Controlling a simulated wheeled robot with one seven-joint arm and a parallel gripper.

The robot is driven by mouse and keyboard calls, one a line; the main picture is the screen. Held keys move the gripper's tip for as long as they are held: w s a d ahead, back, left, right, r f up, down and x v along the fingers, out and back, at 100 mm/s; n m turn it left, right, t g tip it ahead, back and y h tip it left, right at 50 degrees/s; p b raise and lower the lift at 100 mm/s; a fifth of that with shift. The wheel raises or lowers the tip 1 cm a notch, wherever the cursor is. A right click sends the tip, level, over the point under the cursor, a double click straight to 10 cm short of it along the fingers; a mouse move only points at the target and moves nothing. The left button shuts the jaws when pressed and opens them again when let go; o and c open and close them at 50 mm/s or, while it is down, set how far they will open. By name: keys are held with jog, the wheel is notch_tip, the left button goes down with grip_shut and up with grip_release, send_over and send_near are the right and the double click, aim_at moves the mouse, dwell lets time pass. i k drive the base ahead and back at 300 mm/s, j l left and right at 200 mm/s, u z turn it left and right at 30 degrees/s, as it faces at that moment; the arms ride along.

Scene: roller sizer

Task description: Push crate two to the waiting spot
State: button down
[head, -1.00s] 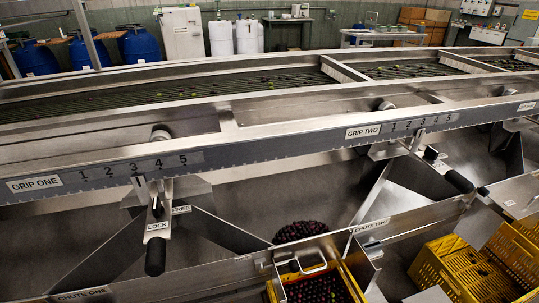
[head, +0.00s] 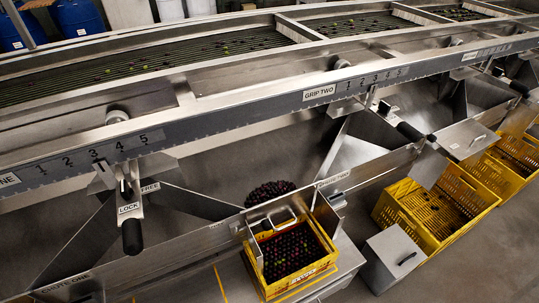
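My gripper is not in view.
More yellow crates (head: 400,210) with a few fruit stand at the right, near a grey box with a black handle (head: 397,252). The sizer's rail (head: 230,112) runs across behind, with a black-handled LOCK/FREE lever (head: 131,235). Floor shows at lower right.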

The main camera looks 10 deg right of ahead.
aim_at(295, 255)
jog(key=l+u, duration=0.1)
jog(key=u, duration=0.35)
jog(key=i+l+u, duration=0.1)
jog(key=u, duration=0.35)
jog(key=l+u, duration=0.15)
jog(key=u, duration=0.3)
jog(key=l+u, duration=0.15)
jog(key=u, duration=0.3)
jog(key=l, duration=0.8)
jog(key=k+l, duration=0.1)
jog(key=l, duration=0.7)
jog(key=i+u, duration=0.05)
